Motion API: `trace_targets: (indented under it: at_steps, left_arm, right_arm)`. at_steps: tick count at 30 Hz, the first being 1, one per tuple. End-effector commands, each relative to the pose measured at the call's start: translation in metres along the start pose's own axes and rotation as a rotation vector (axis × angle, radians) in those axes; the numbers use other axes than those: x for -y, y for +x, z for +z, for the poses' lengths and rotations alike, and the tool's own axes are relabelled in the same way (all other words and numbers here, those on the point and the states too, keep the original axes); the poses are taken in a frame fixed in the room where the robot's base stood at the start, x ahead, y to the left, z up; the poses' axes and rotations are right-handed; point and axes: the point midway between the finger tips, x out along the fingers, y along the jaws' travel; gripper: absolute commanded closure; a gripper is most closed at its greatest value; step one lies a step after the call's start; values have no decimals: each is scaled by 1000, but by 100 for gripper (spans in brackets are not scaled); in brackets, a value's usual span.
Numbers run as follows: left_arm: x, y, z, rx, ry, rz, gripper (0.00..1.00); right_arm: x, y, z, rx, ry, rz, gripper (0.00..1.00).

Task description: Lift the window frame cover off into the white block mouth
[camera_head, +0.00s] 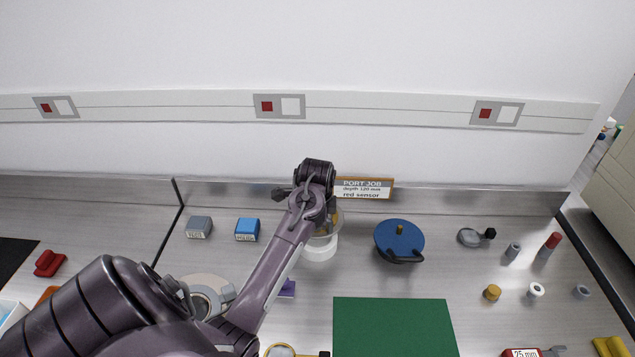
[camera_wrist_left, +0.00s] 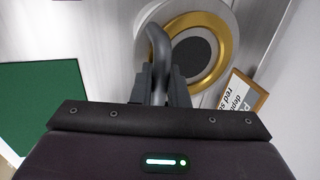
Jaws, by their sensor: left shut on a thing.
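My left gripper (camera_wrist_left: 160,88) is shut on a dark grey curved handle (camera_wrist_left: 158,45). Beyond the handle, the left wrist view shows a gold ring (camera_wrist_left: 228,62) around a dark round centre (camera_wrist_left: 196,57), with a pale outer rim. I take this as the window frame cover on the white block; whether it is seated or raised I cannot tell. In the head view the white round block (camera_head: 320,250) stands below my left wrist, its top partly hidden by my arm. The left fingertips are hidden there. My right gripper is not in view.
A blue disc (camera_head: 391,236) with a black handle lies to the right. The port job sign (camera_head: 363,188) stands behind the block. A green mat (camera_head: 393,325) lies in front. Grey (camera_head: 199,227) and blue (camera_head: 247,229) boxes stand left. Several small parts lie far right.

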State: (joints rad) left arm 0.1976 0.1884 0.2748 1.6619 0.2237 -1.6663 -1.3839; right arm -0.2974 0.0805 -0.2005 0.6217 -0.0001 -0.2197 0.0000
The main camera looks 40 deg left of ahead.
Motion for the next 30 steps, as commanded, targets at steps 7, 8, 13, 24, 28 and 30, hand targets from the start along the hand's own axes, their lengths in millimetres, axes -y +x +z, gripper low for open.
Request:
trace_targets:
  at_steps: [7, 8, 13, 24, 28, 30]
  left_arm:
    - [-7, 24, 0, -1, -1, 0, 100]
    - [-7, 26, 0, -1, -1, -1, 100]
    - [-10, 39, 0, -1, 0, -1, 100]
    - [-12, 48, 0, -1, 0, -3, 100]
    - [-12, 48, 0, -1, 0, -3, 100]
    - [-12, 48, 0, -1, 0, -3, 100]
  right_arm:
    - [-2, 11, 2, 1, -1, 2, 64]
    - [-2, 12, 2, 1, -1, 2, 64]
    - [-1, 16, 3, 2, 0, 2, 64]
    - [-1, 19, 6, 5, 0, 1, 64]
    - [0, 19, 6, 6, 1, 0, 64]
    - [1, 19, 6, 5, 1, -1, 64]
